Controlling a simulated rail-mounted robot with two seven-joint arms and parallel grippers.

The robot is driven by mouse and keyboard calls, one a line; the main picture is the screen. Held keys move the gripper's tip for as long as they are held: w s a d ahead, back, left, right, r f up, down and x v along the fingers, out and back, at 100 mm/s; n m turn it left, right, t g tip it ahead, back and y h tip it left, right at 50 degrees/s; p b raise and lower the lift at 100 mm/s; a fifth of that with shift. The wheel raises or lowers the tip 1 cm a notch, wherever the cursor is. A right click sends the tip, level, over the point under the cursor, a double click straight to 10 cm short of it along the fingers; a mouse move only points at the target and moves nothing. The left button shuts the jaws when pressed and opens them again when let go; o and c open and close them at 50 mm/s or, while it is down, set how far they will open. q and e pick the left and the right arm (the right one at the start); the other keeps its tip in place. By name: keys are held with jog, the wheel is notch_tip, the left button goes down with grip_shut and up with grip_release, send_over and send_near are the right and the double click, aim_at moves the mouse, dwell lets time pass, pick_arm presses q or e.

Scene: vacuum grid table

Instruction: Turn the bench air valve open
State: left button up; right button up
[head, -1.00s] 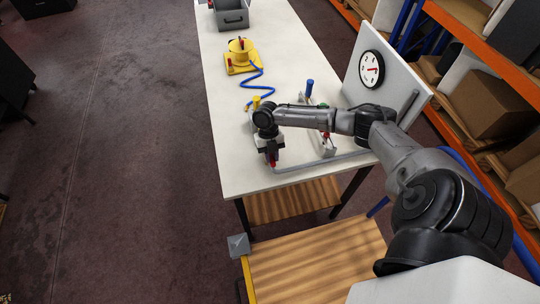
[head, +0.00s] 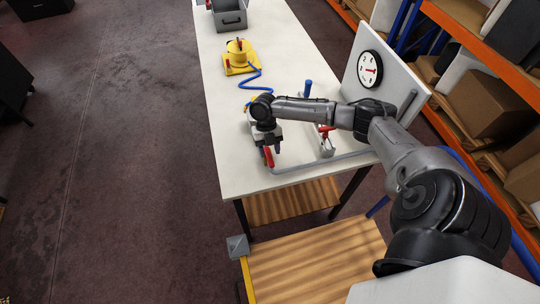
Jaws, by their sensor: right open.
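The bench air valve's red lever (head: 268,157) shows near the front left corner of the white table, by the end of a grey pipe (head: 300,167). My right gripper (head: 271,149) is open and points down at the lever. Its dark fingers are close beside the lever; I cannot tell whether they touch it. The valve body is mostly hidden under my right gripper and wrist. A round white gauge (head: 370,69) with a red needle is on the upright panel at the right. My left gripper is not in view.
A yellow fixture (head: 240,57) with a blue hose (head: 256,82) and a grey bin (head: 230,17) are farther back. The table's left edge strip is clear.

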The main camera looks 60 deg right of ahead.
jog(key=v, duration=1)
jog(key=shift+w+r, duration=0.15)
jog(key=shift+r, duration=0.2)
jog(key=shift+d, duration=0.15)
